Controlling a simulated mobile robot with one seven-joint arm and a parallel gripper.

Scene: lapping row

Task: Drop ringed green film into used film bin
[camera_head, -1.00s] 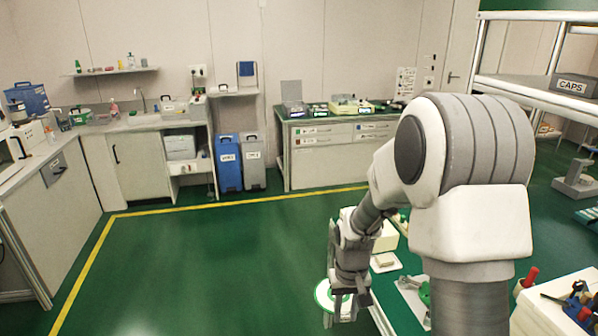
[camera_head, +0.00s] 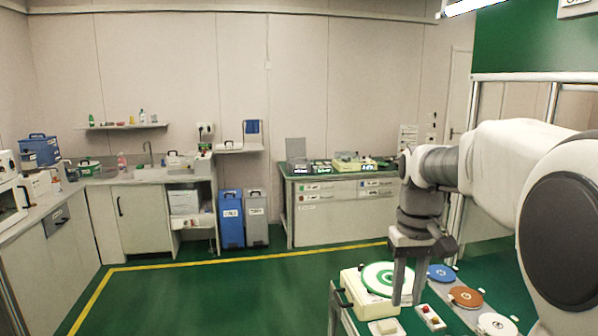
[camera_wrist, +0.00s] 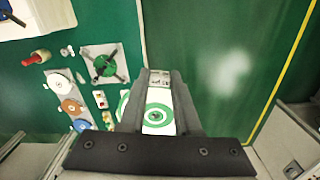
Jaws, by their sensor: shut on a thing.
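My gripper (camera_head: 402,300) points down at the right of the head view. It is shut on the ringed green film (camera_head: 377,277), a white disc with a green rim and a green inner ring. The film lies roughly flat, and a finger hides part of it. In the wrist view the film (camera_wrist: 158,113) shows between and beyond the fingers. A blue bin (camera_head: 231,219) and a grey bin (camera_head: 256,218) stand upright on the floor by the back wall, far from my gripper. Their labels are too small to read, so I cannot tell which is the used film bin.
Below the film is a cream machine (camera_head: 366,304) on the bench. Blue (camera_head: 441,272), brown (camera_head: 466,297) and white (camera_head: 497,323) discs lie to the right. A drawer cabinet (camera_head: 325,217) stands right of the bins. Green floor before the bins is clear, with a yellow line.

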